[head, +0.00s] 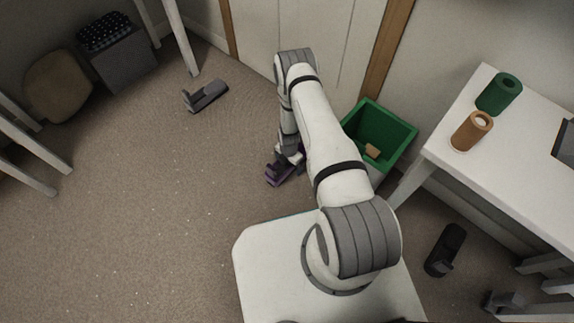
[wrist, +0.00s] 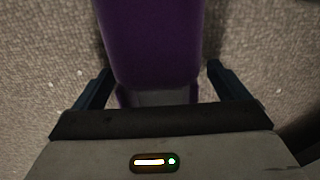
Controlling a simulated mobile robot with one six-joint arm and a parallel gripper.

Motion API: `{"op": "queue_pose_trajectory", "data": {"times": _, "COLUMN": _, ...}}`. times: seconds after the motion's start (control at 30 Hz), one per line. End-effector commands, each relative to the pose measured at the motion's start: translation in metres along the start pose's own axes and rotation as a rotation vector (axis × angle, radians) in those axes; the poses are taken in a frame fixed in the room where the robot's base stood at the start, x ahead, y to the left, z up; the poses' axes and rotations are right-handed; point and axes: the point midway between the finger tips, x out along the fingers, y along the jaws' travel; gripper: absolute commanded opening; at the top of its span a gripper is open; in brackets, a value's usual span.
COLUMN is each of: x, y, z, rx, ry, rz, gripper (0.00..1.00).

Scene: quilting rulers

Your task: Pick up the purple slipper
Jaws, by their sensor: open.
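The purple slipper (head: 276,176) lies on the carpet near the middle of the head view, partly hidden by my arm. In the wrist view the purple slipper (wrist: 152,45) fills the upper middle and runs down between the fingers. My gripper (wrist: 158,88) is open, with one dark finger on each side of the slipper.
A green bin (head: 400,152) with a tan item inside stands just right of my arm. A white table (head: 500,160) holds green and orange cylinders.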

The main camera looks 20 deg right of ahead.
Motion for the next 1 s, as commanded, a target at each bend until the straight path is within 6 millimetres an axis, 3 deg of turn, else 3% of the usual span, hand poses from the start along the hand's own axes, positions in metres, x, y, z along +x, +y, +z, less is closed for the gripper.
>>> {"op": "queue_pose_trajectory", "data": {"times": 0.7, "x": -0.0005, "y": -0.0008, "z": 0.0004, "rx": 0.002, "ry": 0.000, "rz": -0.001, "gripper": 0.40}}
{"op": "queue_pose_trajectory", "data": {"times": 1.0, "x": -0.0089, "y": -0.0003, "z": 0.0010, "rx": 0.002, "ry": 0.000, "rz": 0.000, "gripper": 0.40}}
